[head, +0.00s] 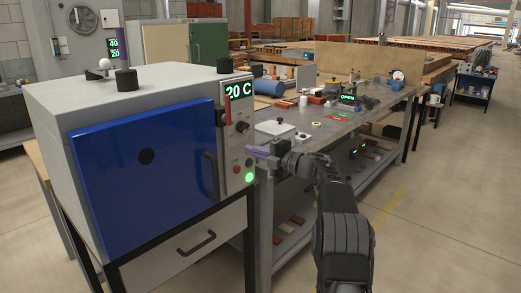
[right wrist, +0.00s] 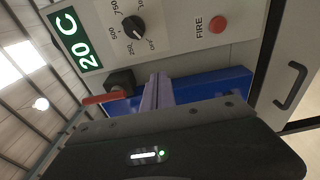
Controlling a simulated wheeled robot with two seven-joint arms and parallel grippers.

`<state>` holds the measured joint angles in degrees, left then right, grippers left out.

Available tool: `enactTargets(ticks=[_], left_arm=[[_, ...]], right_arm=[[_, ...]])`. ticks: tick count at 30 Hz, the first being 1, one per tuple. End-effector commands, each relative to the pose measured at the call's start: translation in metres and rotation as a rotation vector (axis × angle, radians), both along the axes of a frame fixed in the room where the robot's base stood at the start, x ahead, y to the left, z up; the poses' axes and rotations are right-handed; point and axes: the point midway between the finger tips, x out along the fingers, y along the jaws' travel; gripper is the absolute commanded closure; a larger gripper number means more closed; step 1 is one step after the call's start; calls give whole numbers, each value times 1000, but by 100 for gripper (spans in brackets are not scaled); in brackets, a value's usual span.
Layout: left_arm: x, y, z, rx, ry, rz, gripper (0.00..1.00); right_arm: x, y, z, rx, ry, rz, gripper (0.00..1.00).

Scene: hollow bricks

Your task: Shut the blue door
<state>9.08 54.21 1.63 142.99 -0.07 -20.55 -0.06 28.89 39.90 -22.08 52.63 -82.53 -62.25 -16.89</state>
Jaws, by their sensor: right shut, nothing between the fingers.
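The blue door (head: 145,195) covers the front of a grey kiln at the left of the head view. It has a dark round spot and a black handle (head: 210,172) near its right edge. It looks shut or nearly so; I cannot tell whether it is flush. A red latch lever (right wrist: 105,97) on a black block sits beside the door in the right wrist view. My right gripper (head: 252,150) is shut and empty, its purple fingers (right wrist: 158,93) pointing toward the kiln front beside the handle. Contact cannot be told. My left gripper is not in view.
The kiln's control panel (head: 240,130) has a "20 C" display, a dial, a red button and a green light. A drawer (head: 185,245) is below the door. A cluttered grey workbench (head: 335,125) stands to the right; open floor lies beyond it.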

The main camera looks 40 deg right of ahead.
Motion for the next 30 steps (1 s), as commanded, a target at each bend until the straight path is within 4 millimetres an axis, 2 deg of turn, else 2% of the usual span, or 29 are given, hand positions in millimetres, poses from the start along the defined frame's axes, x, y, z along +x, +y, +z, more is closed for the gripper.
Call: enactTargets(ticks=[3,7,27,30], left_arm=[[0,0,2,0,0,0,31],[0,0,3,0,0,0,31],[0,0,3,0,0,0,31],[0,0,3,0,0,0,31]], right_arm=[[-1,-15,-1,-2,0,-1,100],[-1,-22,0,-1,1,-1,100],[-2,-25,-1,3,2,0,100],[0,-32,1,26,0,-32,100]])
